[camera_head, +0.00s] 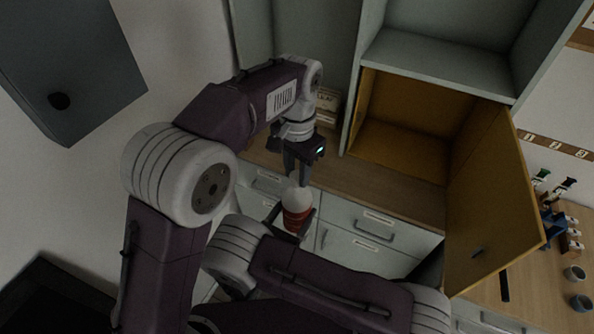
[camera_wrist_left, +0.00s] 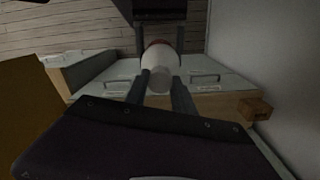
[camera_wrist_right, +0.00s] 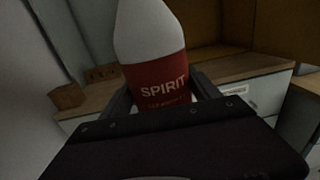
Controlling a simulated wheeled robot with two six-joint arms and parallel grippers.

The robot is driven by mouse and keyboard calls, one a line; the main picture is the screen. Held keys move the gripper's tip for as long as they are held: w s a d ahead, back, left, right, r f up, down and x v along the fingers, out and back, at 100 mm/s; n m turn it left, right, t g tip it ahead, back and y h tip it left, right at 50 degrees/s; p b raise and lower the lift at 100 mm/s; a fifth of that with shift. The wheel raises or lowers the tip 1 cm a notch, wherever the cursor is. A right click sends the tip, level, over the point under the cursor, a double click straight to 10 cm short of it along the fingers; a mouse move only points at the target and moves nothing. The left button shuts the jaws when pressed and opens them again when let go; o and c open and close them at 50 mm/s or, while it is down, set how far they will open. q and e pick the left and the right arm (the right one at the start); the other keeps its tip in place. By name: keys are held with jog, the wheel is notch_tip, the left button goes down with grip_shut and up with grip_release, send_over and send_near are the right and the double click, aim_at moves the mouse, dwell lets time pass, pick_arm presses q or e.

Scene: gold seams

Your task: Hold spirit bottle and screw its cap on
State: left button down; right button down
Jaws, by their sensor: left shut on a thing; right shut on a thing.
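The spirit bottle (camera_head: 297,199) is white with a red label and stands about upright below my left gripper in the head view. In the right wrist view the bottle (camera_wrist_right: 152,38) shows its SPIRIT label, and its top is cut off by the frame. My right gripper (camera_wrist_right: 163,96) is shut around the bottle at the label. My left gripper (camera_head: 298,181) points down at the bottle's top. In the left wrist view its fingers are shut on a small pale cap (camera_wrist_left: 159,80), in line with the bottle (camera_wrist_left: 160,54). Whether cap and neck touch cannot be told.
A wooden counter (camera_head: 395,182) with grey drawers (camera_head: 375,222) lies behind the bottle. A yellow cupboard door (camera_head: 492,200) stands open at the right. Bowls (camera_head: 575,272) and small bottles (camera_head: 542,177) are on the far right counter. My right forearm crosses the front.

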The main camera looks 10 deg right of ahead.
pick_arm(q)
jog(key=shift+m, duration=0.4)
jog(key=c, duration=1)
grip_release()
jog(key=shift+o, duration=0.2)
notch_tip(320, 180, up, 8)
jog(key=shift+w+f, duration=0.15)
jog(key=shift+f, duration=0.1)
jog(key=s+a+f+n+t, duration=0.15)
jog(key=a+f+n, duration=0.25)
jog(key=a+f, duration=0.45)
jog(key=s+a+f+n+g, duration=0.1)
jog(key=s+a+f+n, duration=0.25)
jog(key=a+f, duration=0.5)
jog(key=s+a+f+n, duration=0.2)
jog(key=s+a+n, duration=0.1)
jog(key=s+a, duration=0.2)
jog(key=shift+s+a+f+t, duration=0.25)
jog(key=shift+s+f+t, duration=0.2)
jog(key=shift+s, duration=0.5)
